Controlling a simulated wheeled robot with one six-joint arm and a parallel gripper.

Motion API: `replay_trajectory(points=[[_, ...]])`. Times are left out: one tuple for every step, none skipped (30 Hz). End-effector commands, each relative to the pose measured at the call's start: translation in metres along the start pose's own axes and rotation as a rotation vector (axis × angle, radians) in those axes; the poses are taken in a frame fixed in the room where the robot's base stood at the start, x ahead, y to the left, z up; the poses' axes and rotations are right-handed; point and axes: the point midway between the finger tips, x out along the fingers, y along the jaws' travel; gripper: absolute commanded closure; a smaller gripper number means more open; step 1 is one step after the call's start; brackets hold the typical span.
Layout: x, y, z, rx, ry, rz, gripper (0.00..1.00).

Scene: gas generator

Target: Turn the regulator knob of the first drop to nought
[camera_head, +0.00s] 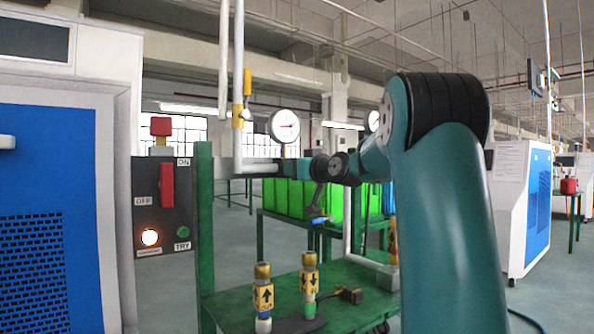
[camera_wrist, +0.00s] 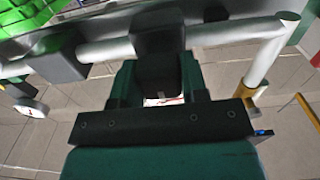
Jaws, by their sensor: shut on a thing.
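My gripper (camera_head: 287,168) reaches left to the horizontal pipe (camera_head: 252,165) of the near drop, just below a round white gauge (camera_head: 285,126). In the wrist view my gripper (camera_wrist: 158,88) has its two dark green fingers on either side of a dark block, the regulator knob (camera_wrist: 158,70). It is shut on this knob. A dark regulator body (camera_wrist: 156,38) shows behind the knob, on the white pipe (camera_wrist: 225,32). The gauge's red needle points roughly right, but its scale is too small to read. In the head view the knob is hidden by my gripper, and its setting cannot be read.
A green table (camera_head: 350,310) below holds upright fittings with yellow arrow labels (camera_head: 263,295). A control box (camera_head: 163,205) with a red switch stands left. A yellow-handled valve (camera_head: 247,85) is on the vertical pipe. Green bins (camera_head: 290,198) stand behind.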

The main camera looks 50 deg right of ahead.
Motion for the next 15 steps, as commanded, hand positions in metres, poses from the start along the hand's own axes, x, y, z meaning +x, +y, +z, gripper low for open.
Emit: replay_trajectory(points=[[-0.0001,0.0005,0.0020,-0.001,-0.005,0.001,0.83],[-0.0001,0.0005,0.0020,-0.001,-0.005,0.001,0.57],[-0.0001,0.0004,0.0020,-0.001,-0.005,0.001,0.48],[-0.0001,0.0004,0.0019,-0.001,-0.005,0.001,0.41],[-0.0001,0.0004,0.0017,0.000,-0.004,0.001,0.34],[-0.0001,0.0003,0.0015,0.000,-0.004,0.001,0.34],[0.0000,0.0002,0.0014,0.000,-0.004,0.000,0.34],[0.0000,0.0001,0.0012,0.000,-0.003,0.000,0.34],[0.0000,0.0000,0.0010,0.000,-0.003,0.000,0.34],[0.0000,0.0000,0.0009,0.000,-0.002,0.000,0.34],[0.0001,-0.0001,0.0008,0.000,-0.002,0.000,0.34],[0.0000,-0.0001,0.0007,0.000,-0.002,0.000,0.34],[-0.0004,-0.0001,0.0006,0.000,-0.002,0.000,0.34],[-0.0013,0.0000,0.0004,0.000,-0.002,0.000,0.34],[-0.0034,0.0002,0.0003,0.000,-0.002,0.001,0.34]])
